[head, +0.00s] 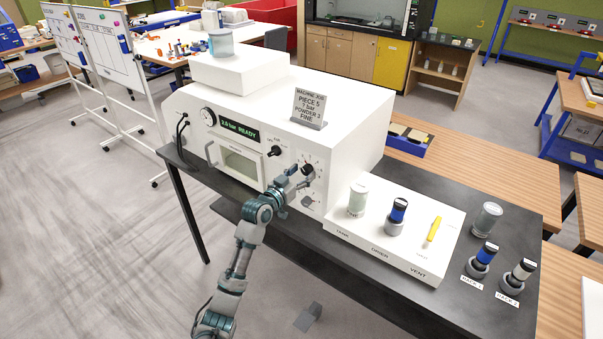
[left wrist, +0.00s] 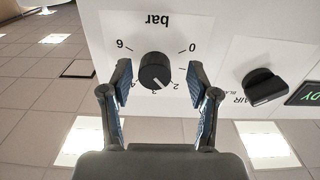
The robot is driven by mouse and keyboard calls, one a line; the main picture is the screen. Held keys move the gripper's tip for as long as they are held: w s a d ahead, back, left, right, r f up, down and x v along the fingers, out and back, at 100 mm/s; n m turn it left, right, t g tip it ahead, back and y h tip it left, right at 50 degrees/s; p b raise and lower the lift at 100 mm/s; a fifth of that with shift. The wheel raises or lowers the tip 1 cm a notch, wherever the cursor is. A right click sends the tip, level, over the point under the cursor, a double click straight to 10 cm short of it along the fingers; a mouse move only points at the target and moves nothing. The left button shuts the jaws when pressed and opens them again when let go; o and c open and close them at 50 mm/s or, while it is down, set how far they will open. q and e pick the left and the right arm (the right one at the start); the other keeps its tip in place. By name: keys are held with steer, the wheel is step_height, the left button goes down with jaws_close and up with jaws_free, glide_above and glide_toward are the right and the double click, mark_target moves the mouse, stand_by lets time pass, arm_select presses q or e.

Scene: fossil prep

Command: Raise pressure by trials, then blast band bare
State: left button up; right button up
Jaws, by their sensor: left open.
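The white blasting machine (head: 290,145) stands on a dark table. Its green display (head: 239,129) seems to read 2.0 bar READY, beside a round gauge (head: 208,117). The black bar knob (left wrist: 155,71) is on its front panel; its white mark points between 2 and 3. My left gripper (left wrist: 158,80) is open, with one finger on each side of this knob; contact cannot be told. In the head view my left gripper (head: 293,177) is at the panel's right part. The AIR knob (left wrist: 262,87) is beside it. The chamber window (head: 239,163) is closed. My right gripper is out of view.
A sign (head: 308,108) stands on the machine. A white station (head: 385,258) at right holds a pale jar (head: 358,198), a blue-banded cartridge (head: 397,213) and a yellow tool (head: 433,229). Another jar (head: 486,219) and two racked cartridges (head: 482,262) stand at the table's right end.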

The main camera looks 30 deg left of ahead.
arm_select(q)
steer(key=shift+d+r, duration=0.1)
steer(key=shift+d, duration=0.2)
steer(key=shift+c, duration=0.2)
jaws_close()
steer(key=shift+a+m, duration=0.1)
steer(key=shift+m, duration=0.2)
steer(key=m, duration=0.3)
steer(key=shift+b, duration=0.35)
steer(key=shift+m+p, duration=0.55)
steer(key=shift+m, duration=1.65)
steer(key=shift+o, duration=0.2)
jaws_free()
